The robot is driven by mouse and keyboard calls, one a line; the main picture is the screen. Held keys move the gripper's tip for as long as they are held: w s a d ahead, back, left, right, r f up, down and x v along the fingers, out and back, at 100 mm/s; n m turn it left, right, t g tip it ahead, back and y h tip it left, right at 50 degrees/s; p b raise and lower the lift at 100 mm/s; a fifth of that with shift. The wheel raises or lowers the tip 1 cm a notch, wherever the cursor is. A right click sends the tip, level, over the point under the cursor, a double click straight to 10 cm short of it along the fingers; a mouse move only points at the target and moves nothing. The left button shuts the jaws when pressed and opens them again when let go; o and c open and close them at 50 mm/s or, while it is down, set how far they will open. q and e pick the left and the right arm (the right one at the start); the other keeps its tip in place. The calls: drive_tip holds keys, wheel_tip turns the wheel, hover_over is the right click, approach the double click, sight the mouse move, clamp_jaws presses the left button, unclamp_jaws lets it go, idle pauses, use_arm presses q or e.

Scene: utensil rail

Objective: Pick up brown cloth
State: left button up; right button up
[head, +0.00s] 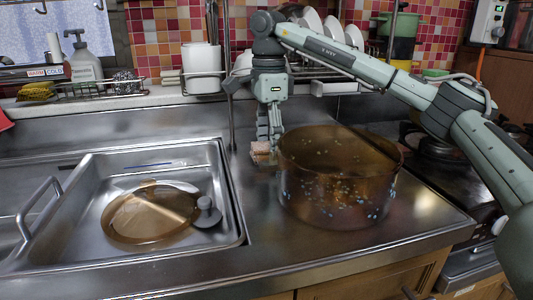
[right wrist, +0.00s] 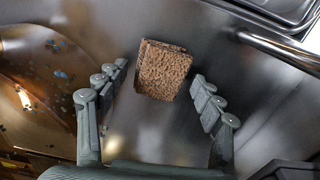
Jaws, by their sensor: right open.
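The brown cloth (head: 260,148) is a small folded square on the steel counter, just left of the large copper-brown pot (head: 340,180). It also shows in the right wrist view (right wrist: 163,70), flat and whole, with textured brown fabric. My right gripper (head: 268,138) points down over the cloth and hides part of it in the head view. In the right wrist view its fingers are spread, one on each side of the cloth, with gaps on both sides. It holds nothing. My left gripper is in neither view.
The pot stands close beside my right gripper, and its wall also shows in the right wrist view (right wrist: 35,95). A thin upright metal post (head: 230,100) is just left of the gripper. The sink (head: 228,190) at left holds a round lid (head: 150,215). The front counter is clear.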

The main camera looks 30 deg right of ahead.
sight(266, 145)
drive_tip(key=shift+f, duration=0.2)
drive_tip(key=c, duration=1.3)
drive_tip(key=shift+o, duration=0.2)
drive_tip(key=shift+r, duration=0.1)
drive_tip(key=shift+r, duration=0.45)
drive_tip(key=r, duration=0.3)
drive_tip(key=shift+a+r, duration=0.3)
use_arm(q)
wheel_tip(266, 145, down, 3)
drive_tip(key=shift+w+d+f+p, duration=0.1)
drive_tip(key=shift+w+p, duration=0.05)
drive_tip(key=shift+p, duration=0.5)
use_arm(e)
drive_tip(key=a+r, duration=0.6)
drive_tip(key=a, duration=0.5)
drive_tip(key=shift+w+r, duration=0.2)
